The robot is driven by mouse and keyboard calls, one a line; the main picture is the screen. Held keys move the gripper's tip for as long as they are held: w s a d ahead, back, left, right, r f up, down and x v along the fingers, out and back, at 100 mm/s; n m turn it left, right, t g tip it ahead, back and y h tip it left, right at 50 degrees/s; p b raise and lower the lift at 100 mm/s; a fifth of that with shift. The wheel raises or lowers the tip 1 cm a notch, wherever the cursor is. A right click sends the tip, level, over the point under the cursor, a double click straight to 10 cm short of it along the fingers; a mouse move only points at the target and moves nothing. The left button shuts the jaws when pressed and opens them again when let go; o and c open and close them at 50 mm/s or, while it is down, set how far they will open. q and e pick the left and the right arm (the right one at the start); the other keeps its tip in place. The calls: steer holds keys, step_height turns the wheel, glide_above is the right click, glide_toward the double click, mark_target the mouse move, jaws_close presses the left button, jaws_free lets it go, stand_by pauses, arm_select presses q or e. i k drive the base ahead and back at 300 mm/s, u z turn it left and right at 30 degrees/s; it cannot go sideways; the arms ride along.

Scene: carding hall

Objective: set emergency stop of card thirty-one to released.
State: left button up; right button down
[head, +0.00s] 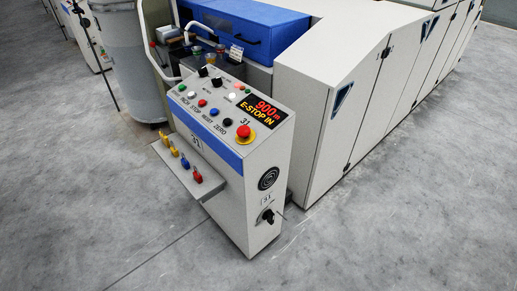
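The control pedestal of card thirty-one (222,140) stands in the middle of the head view, with "31" on its front. Its emergency stop (243,131) is a red mushroom button on a yellow base, at the right end of the sloping panel. The display (259,110) behind it reads "900 m" and "E-STOP IN". Whether the button is pressed down cannot be told from its shape alone. Neither of my grippers is in view.
A shelf (184,174) with coloured tags juts from the pedestal's front. A rotary switch (268,216) is on its right side. White machine cabinets (335,80) stand behind right, a grey can (133,60) behind left. The floor (90,220) in front is clear.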

mark_target(243, 131)
steer(key=z, duration=0.15)
steer(key=i, duration=0.85)
steer(key=u, duration=0.75)
